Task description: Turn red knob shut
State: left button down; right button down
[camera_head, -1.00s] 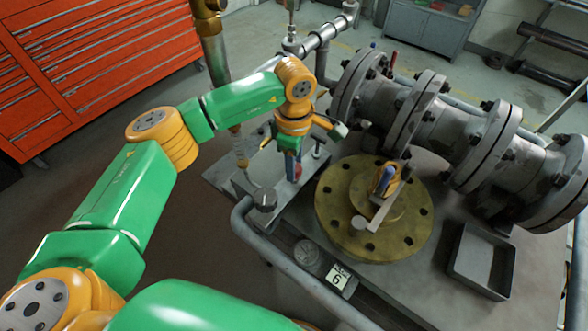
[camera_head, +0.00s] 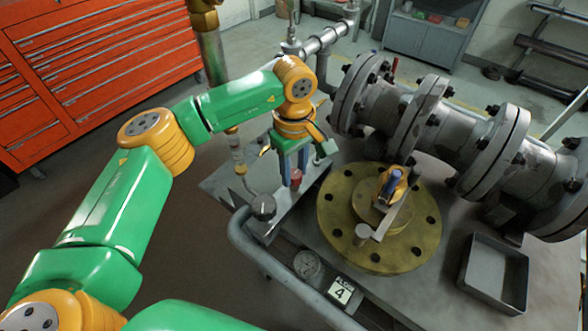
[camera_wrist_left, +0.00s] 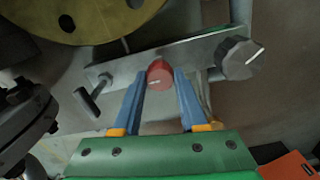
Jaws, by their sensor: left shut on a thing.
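The red knob (camera_head: 296,178) is on a grey metal panel at the middle of the head view. In the left wrist view the knob (camera_wrist_left: 160,76) has a pale pointer line and sits between two blue fingers. My left gripper (camera_head: 293,172) reaches down from above and is shut on the knob, one finger on each side. A small white sign (camera_head: 340,291) at the table's front edge shows a 4.
A grey knob (camera_head: 262,206) stands beside the red one, and a T-handle (camera_wrist_left: 92,97) is on its other side.

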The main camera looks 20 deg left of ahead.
aim_at(294, 174)
dwell(0.3)
pick_arm(q)
jog(key=shift+c, duration=2.2)
grip_release()
jog(key=shift+r, duration=0.1)
notch_tip(294, 174, up, 7)
jog(key=shift+d+b, duration=0.1)
jog(key=shift+b, duration=0.2)
